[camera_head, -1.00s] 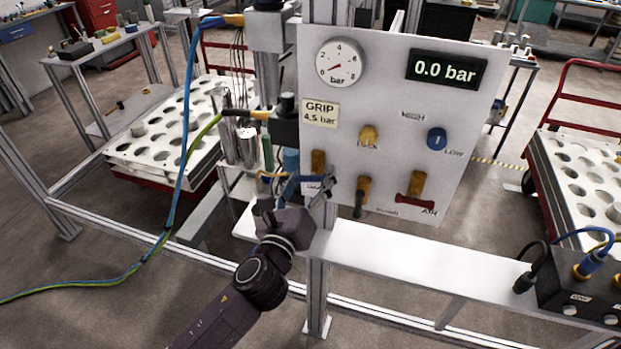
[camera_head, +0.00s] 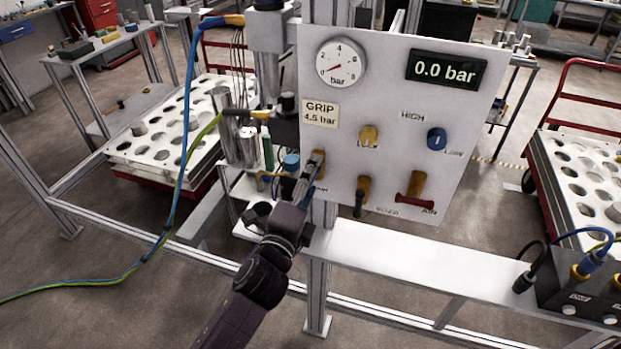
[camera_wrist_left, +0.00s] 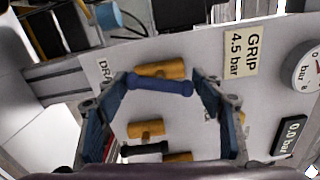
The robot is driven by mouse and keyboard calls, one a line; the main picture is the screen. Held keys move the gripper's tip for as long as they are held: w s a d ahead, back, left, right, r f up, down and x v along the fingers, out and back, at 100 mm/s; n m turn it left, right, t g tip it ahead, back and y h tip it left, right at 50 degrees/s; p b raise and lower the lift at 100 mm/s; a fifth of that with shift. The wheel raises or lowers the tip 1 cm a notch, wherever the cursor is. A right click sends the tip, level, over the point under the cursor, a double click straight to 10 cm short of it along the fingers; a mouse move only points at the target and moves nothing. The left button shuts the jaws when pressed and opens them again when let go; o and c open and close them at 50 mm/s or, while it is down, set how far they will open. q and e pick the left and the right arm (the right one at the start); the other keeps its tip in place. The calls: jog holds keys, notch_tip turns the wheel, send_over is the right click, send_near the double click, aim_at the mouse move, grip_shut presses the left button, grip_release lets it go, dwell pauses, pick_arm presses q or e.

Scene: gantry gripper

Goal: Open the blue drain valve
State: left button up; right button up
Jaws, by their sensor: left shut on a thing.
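The blue drain valve handle (camera_wrist_left: 160,84) shows in the left wrist view, lying nearly along its brass valve body (camera_wrist_left: 160,70), beside a partly visible "DRA" label (camera_wrist_left: 103,68). My left gripper (camera_wrist_left: 160,86) is shut on this handle, with one finger at each end of it. In the head view my left gripper (camera_head: 312,172) reaches up to the panel's lower left, in front of the brass drain valve body (camera_head: 319,158). There it hides the blue handle. My right gripper is in neither view.
The white panel (camera_head: 385,80) carries a gauge (camera_head: 341,63), a display reading 0.0 bar (camera_head: 446,69), a blue knob (camera_head: 437,139), a black-handled valve (camera_head: 359,204) and a red-handled valve (camera_head: 415,201). A metal rail (camera_head: 420,262) runs below. Hoses hang at the left.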

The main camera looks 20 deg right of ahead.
pick_arm(q)
jog(key=shift+r+n, duration=0.1)
jog(key=shift+n, duration=1.8)
jog(key=o, duration=0.9)
jog(key=shift+c, duration=0.2)
jog(key=v, duration=1.2)
